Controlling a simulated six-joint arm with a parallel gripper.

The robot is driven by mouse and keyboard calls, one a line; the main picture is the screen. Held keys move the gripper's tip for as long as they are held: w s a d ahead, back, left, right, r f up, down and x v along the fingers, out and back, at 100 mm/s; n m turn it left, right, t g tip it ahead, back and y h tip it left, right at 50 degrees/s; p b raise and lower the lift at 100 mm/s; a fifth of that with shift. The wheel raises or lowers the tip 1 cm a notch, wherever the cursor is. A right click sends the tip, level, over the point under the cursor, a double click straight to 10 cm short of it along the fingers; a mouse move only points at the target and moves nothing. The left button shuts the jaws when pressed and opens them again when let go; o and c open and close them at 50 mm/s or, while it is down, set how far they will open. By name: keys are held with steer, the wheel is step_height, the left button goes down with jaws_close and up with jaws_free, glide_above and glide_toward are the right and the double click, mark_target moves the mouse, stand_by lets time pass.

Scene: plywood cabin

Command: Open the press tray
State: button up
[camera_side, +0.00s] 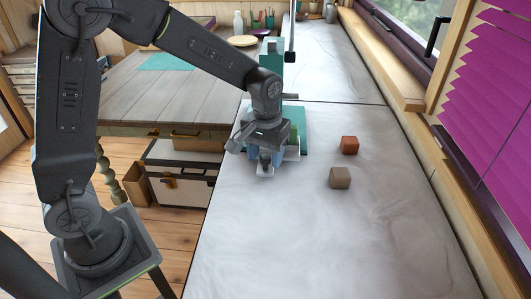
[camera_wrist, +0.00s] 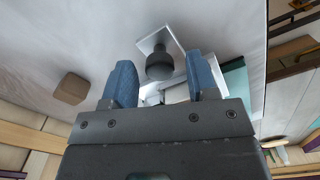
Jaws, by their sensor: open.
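The teal press (camera_side: 272,52) stands on the pale counter behind my gripper (camera_side: 264,158), which hides much of its lower front. In the wrist view, a dark round knob (camera_wrist: 160,66) sits at a pale square plate (camera_wrist: 158,38) on the tray's front. A pale tray part (camera_wrist: 176,95) shows behind the knob, partly hidden by my gripper. My gripper also shows in the wrist view (camera_wrist: 161,62); its blue fingers are open, with the knob in the gap between the tips. I cannot tell whether either finger touches it. How far the tray is out is unclear.
A grey-brown cube (camera_side: 340,178) and an orange-brown cube (camera_side: 349,144) lie on the counter (camera_side: 300,235) right of the press. The near counter is clear. A window sill (camera_side: 395,75) runs along the right. A wooden table (camera_side: 150,98) stands left.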

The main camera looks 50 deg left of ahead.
step_height(320, 180, up, 14)
stand_by(0.6)
steer(key=shift+f, duration=0.1)
steer(key=s+a+f+m+t, duration=0.1)
steer(key=s+m+t, duration=0.3)
steer(key=s, duration=1.4)
steer(key=shift+s+a+m+t, duration=0.2)
steer(key=shift+s+m+t, duration=0.1)
steer(key=shift+t, duration=0.5)
